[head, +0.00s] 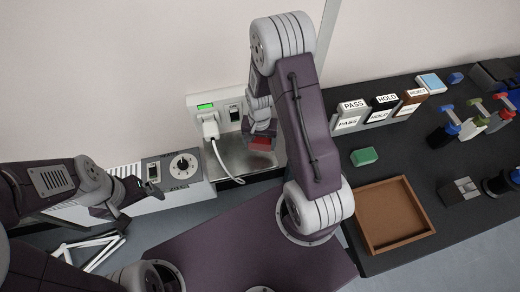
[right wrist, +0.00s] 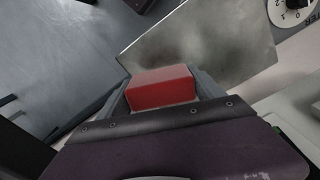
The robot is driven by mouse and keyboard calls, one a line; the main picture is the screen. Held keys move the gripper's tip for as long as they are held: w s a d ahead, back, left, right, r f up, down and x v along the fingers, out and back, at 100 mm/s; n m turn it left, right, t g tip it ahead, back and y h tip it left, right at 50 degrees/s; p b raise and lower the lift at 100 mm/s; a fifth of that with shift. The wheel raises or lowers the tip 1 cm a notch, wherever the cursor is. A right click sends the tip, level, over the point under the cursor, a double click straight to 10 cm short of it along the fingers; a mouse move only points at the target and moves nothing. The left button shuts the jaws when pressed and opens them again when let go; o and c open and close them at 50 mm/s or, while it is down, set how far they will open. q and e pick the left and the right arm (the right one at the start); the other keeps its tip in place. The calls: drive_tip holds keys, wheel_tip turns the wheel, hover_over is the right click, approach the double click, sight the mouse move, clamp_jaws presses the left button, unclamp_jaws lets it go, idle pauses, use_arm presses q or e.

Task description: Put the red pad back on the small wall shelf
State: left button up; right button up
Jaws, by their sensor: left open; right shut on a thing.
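The red pad (head: 262,144) is in my right gripper (head: 262,130), which is shut on it. In the right wrist view the pad (right wrist: 160,88) sits between the two fingers. The small wall shelf (head: 232,158) is a bare metal plate below the socket panel. In the head view the pad overlaps the shelf's right part; in the right wrist view the shelf (right wrist: 205,45) lies just beyond the pad. I cannot tell whether they touch. My left gripper (head: 138,190) is open and empty at the left, near the dial box.
A white plug (head: 210,128) with a hanging cable sits above the shelf's left side. A dial box (head: 178,168) stands to the left. On the dark bench at right are a green block (head: 364,156), a brown tray (head: 392,215) and label blocks (head: 380,108).

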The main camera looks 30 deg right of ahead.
sight(260, 150)
wheel_tip(260, 150, down, 4)
drive_tip(key=shift+f, duration=0.3)
drive_tip(key=shift+b, duration=0.3)
drive_tip(key=o, duration=1.2)
drive_tip(key=shift+f, duration=0.15)
